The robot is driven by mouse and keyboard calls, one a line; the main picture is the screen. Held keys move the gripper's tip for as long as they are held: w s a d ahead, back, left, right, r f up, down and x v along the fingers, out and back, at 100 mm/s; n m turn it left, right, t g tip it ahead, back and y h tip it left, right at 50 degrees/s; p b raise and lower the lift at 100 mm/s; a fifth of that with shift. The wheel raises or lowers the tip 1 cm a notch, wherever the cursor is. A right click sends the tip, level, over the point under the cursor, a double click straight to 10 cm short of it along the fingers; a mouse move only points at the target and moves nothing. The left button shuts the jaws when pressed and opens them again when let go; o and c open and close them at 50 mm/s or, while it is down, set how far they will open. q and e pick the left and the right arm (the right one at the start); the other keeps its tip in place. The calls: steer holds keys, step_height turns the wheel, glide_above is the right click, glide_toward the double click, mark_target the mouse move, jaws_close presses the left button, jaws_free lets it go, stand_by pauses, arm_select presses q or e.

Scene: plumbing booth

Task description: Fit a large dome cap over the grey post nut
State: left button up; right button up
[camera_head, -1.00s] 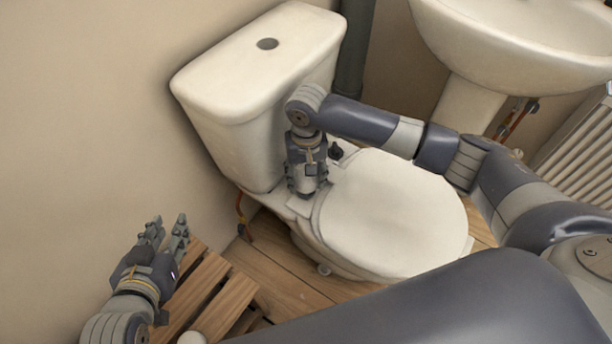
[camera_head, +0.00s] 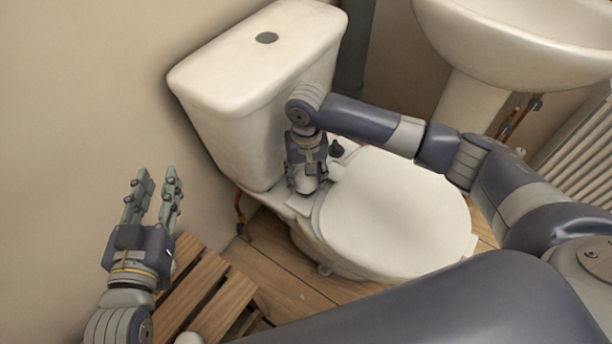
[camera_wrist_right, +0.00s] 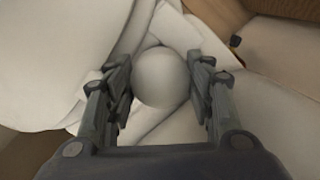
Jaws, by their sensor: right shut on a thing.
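My right gripper (camera_head: 304,190) points down at the back of the toilet seat, between the cistern and the lid. In the right wrist view, its two fingers (camera_wrist_right: 167,85) are shut on a smooth white dome cap (camera_wrist_right: 163,78). The cap sits low over the white ledge at the rear of the toilet pan. I cannot see the grey post nut; whether the cap covers it or touches the ledge I cannot tell. My left gripper (camera_head: 156,178) is open and empty, pointing up beside the wall at the left.
The white cistern (camera_head: 245,85) stands behind my right gripper, and the closed toilet lid (camera_head: 395,215) lies to its right. A slatted wooden stand (camera_head: 205,295) is at lower left, with a white rounded thing (camera_head: 189,338) at its edge. A basin (camera_head: 520,40) hangs at upper right.

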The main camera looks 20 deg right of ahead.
steer(key=shift+f+p, duration=0.5)
steer(key=shift+p, duration=0.05)
steer(key=shift+f, duration=0.6)
arm_select(q)
step_height(320, 180, down, 6)
steer(key=s+a+g+y, duration=0.1)
steer(key=s+g, duration=0.1)
steer(key=g, duration=0.1)
steer(key=shift+s+a+g, duration=0.25)
steer(key=shift+s+g, duration=0.05)
arm_select(e)
steer(key=shift+s+f, duration=0.1)
steer(key=shift+f, duration=0.15)
